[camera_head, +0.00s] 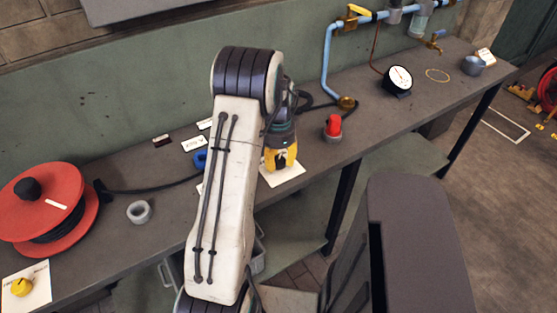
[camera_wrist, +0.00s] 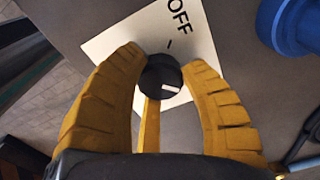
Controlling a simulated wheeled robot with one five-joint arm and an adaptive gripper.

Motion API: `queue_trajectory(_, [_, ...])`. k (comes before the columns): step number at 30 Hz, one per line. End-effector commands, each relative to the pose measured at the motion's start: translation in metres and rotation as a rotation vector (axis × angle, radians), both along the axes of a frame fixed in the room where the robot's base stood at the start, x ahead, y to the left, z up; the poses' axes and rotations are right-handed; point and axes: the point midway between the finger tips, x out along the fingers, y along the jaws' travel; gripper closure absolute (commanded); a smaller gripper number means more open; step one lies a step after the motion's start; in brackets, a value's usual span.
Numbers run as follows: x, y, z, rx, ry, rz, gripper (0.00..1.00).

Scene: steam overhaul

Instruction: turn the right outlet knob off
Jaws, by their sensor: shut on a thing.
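A round black knob (camera_wrist: 160,77) with a short white pointer line sits on a white card (camera_wrist: 108,46) printed "OFF" in the wrist view. A small dash is printed between the word and the knob. The pointer line lies toward the right side of the knob, not in line with the dash.
A blue part (camera_wrist: 292,24) is close to the right of the card. On the bench (camera_head: 240,203) are a red cable reel (camera_head: 28,193), a grey ring (camera_head: 139,212), a red-topped piece (camera_head: 333,125) and a dial gauge (camera_head: 398,79). A blue pipe (camera_head: 327,62) runs along the wall.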

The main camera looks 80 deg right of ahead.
Motion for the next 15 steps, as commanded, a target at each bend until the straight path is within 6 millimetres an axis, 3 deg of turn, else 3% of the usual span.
queue_trajectory(8, [0.0005, 0.0003, -0.0002, 0.001, 0.000, 0.001, 0.94])
queue_trajectory(15, [0.0006, 0.0006, -0.0011, 0.002, 0.000, 0.030, 0.94])
